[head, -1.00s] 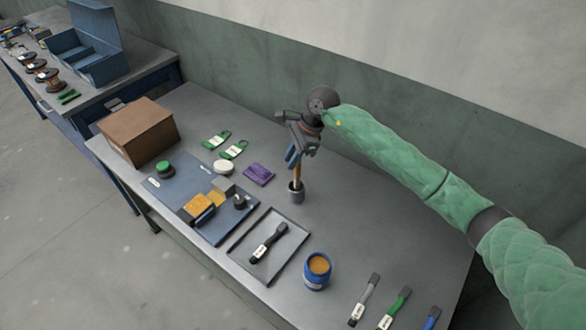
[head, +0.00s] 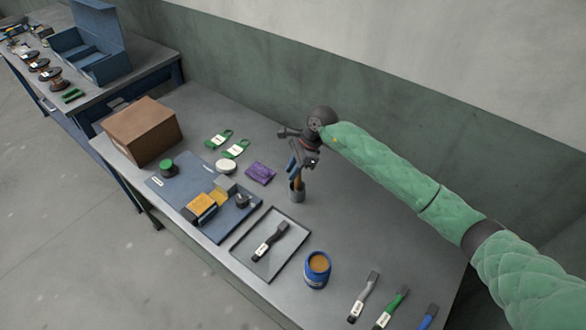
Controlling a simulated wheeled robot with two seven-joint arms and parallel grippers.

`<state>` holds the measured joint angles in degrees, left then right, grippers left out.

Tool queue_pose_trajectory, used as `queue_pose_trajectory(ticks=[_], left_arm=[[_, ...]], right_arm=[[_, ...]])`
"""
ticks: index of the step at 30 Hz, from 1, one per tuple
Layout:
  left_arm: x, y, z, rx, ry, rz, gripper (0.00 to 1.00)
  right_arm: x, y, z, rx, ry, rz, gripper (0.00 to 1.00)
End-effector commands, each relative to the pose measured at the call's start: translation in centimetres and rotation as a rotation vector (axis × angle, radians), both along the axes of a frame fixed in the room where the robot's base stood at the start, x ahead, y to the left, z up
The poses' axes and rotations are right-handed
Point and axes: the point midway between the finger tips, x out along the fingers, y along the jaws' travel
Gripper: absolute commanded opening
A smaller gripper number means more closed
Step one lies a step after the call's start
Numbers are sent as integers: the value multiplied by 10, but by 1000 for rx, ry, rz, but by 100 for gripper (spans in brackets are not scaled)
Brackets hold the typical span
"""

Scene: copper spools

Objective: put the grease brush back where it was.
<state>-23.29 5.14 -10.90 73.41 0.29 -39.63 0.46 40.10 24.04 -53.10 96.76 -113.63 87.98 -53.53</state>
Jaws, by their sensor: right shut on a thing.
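My right gripper (head: 299,169) is shut on the grease brush (head: 298,183), whose orange-brown handle shows just below the fingers. The brush stands roughly upright, with its lower end inside a small grey metal cup (head: 297,195) on the table. The cup hides that lower end, so I cannot tell whether it touches the bottom. A blue pot of orange-brown grease (head: 317,269) stands nearer the front edge. My left gripper is not in view.
A grey tray (head: 290,248) holds a black-handled brush. Several coloured brushes lie at the front right. A blue mat (head: 180,192) with small items, a purple cloth (head: 261,173) and a cardboard box (head: 142,131) are left. The table behind the cup is fairly clear.

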Motion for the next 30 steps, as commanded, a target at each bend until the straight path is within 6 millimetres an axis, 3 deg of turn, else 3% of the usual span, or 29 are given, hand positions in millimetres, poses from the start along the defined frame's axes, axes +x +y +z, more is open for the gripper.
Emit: queue_pose_trajectory(ticks=[7,8,11,25,30], left_arm=[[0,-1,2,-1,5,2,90],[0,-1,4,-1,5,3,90],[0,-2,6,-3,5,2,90],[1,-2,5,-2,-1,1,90],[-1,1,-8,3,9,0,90]], right_arm=[[0,0,-2,0,0,0,0],[0,0,-2,0,0,0,23],[0,0,-2,0,0,0,41],[0,0,1,0,0,0,41],[1,-2,3,0,-1,0,41]])
